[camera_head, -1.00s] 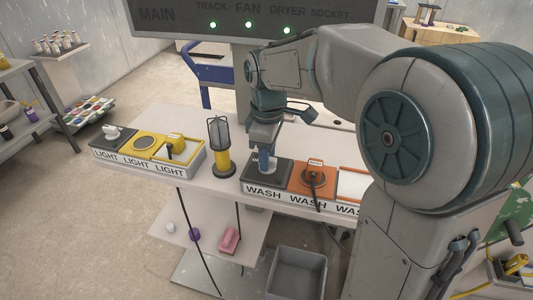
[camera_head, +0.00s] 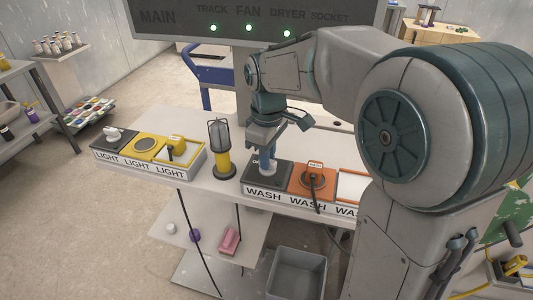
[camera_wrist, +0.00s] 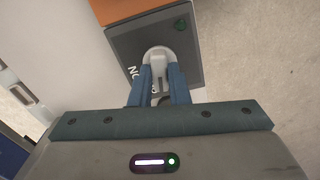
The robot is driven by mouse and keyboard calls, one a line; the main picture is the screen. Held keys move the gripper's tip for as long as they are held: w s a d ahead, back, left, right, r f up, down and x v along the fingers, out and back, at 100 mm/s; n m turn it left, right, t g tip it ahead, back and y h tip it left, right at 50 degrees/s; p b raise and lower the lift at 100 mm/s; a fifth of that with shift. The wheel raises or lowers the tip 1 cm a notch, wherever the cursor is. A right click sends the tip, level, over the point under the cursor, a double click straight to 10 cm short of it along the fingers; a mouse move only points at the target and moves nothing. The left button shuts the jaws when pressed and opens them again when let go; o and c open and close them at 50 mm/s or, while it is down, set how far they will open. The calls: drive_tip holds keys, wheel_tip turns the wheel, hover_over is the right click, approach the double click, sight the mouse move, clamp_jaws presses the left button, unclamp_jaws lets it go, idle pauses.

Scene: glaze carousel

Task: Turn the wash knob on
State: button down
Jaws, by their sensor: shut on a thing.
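The wash knob (camera_wrist: 158,56) is a pale round knob with a raised grip on the dark grey panel (camera_wrist: 122,45) of the box marked WASH. In the wrist view the two blue fingers of my gripper (camera_wrist: 161,74) are shut on the knob's raised grip, from both sides. The letters ON show on the panel beside it. A dark green round lamp shows near the panel's corner and looks unlit. In the head view my gripper (camera_head: 267,166) points down onto the panel (camera_head: 283,177), and its fingers hide most of the knob.
An orange panel (camera_head: 325,185) with a black round part and cable adjoins on the right. A yellow caged lamp (camera_head: 220,150) stands close on the left. Further left is a box marked LIGHT (camera_head: 148,170). A grey bin (camera_head: 297,272) stands below the table.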

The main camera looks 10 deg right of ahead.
drive_tip(key=m+p, duration=0.1)
drive_tip(key=m, duration=0.3)
drive_tip(key=shift+r+m, duration=0.1)
drive_tip(key=shift+m, duration=0.2)
drive_tip(key=shift+w+m+p, duration=0.1)
drive_tip(key=shift+m+p, duration=0.2)
drive_tip(key=shift+m, duration=2.2)
drive_tip(key=c, duration=1.4)
unclamp_jaws()
wheel_tip(320, 180, up, 14)
drive_tip(key=shift+f+p, duration=0.15)
drive_tip(key=shift+p, duration=0.5)
